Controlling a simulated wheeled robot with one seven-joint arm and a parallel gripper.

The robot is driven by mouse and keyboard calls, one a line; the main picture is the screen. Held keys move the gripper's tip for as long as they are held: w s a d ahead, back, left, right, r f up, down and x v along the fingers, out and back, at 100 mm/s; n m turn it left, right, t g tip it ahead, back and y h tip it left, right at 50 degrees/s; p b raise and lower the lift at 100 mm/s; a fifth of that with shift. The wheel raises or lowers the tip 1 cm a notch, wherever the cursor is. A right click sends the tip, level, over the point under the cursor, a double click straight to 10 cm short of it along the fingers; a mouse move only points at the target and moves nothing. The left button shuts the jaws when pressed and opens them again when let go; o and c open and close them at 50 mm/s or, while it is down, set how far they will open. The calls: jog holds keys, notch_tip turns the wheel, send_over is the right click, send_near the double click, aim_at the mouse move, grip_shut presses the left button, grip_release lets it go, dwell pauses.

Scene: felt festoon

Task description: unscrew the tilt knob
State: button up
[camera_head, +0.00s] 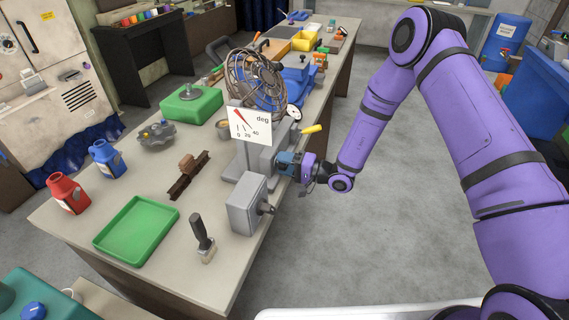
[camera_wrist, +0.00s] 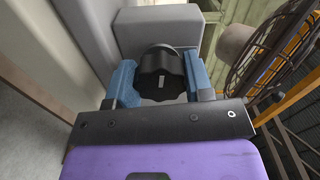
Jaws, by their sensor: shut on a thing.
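The tilt knob (camera_wrist: 160,74) is black with a fluted rim and a pale mark on its face, set against a grey block (camera_wrist: 157,27) in the wrist view. My gripper (camera_wrist: 161,80) has its two blue fingers on either side of the knob and is shut on it. In the head view my gripper (camera_head: 287,163) reaches in from the right to the side of the grey machine (camera_head: 252,157). The knob is hidden there behind the fingers. A white card (camera_head: 249,125) marked "deg" with 0, 20 and 40 and a red pointer stands above the machine.
A grey box (camera_head: 246,204) with a small dark knob stands just in front of the machine. A yellow handle (camera_head: 311,129) sticks out behind my gripper. A wire-caged fan (camera_head: 256,82) is behind. A brush (camera_head: 203,238) and green tray (camera_head: 136,230) lie nearer.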

jog(key=shift+d+f+n, duration=0.1)
jog(key=shift+n, duration=1.1)
jog(key=o, duration=0.9)
